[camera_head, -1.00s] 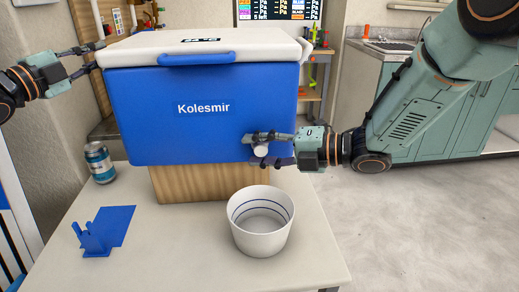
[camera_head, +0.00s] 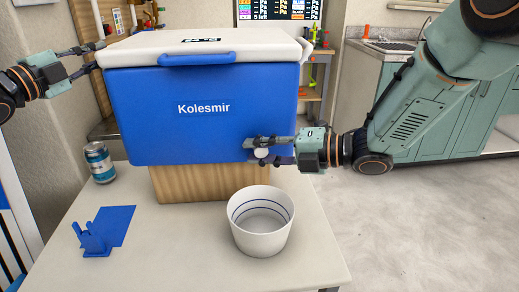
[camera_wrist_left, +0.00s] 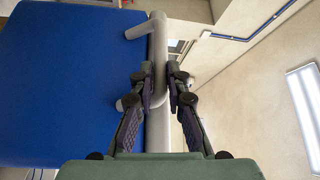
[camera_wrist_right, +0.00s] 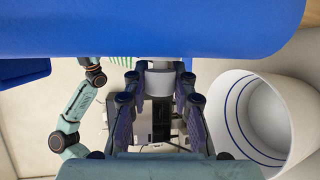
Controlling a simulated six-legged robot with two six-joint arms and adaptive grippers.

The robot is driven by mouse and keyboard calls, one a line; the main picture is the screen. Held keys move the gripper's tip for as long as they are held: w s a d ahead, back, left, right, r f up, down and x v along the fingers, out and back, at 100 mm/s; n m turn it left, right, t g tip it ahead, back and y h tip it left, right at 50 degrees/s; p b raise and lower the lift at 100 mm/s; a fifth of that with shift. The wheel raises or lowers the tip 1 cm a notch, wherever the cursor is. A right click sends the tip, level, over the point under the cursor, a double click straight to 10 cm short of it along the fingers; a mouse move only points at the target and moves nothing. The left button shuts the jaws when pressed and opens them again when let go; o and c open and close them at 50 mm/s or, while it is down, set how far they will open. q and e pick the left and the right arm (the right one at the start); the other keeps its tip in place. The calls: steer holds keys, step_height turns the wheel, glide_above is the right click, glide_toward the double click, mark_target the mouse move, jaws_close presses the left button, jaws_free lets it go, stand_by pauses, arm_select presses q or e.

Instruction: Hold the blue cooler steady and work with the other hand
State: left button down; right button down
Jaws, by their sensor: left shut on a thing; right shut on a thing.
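The blue cooler (camera_head: 205,125) with a white lid (camera_head: 215,45) stands upright on a wooden block (camera_head: 215,183). My left gripper (camera_head: 92,56) is at the cooler's left side. In the left wrist view it (camera_wrist_left: 160,90) is shut on the grey-white side handle (camera_wrist_left: 158,45). My right gripper (camera_head: 262,151) is at the lower right of the cooler's front. It is shut on the small white drain cap (camera_head: 261,153), which also shows between the fingers in the right wrist view (camera_wrist_right: 160,82). The cap's threads and the hole behind it are hidden.
A white bucket (camera_head: 260,240) stands on the table (camera_head: 165,255) below the drain cap. A can (camera_head: 99,162) and a blue stand (camera_head: 90,238) on a blue sheet (camera_head: 117,224) are at the left. The floor at the right is clear.

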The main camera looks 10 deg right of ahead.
steer(key=shift+s, duration=0.75)
steer(key=c, duration=1.1)
jaws_free()
steer(key=shift+o, duration=0.2)
steer(key=v, duration=1.2)
steer(key=s, duration=0.6)
steer(key=shift+s, duration=0.4)
steer(key=shift+a, duration=0.15)
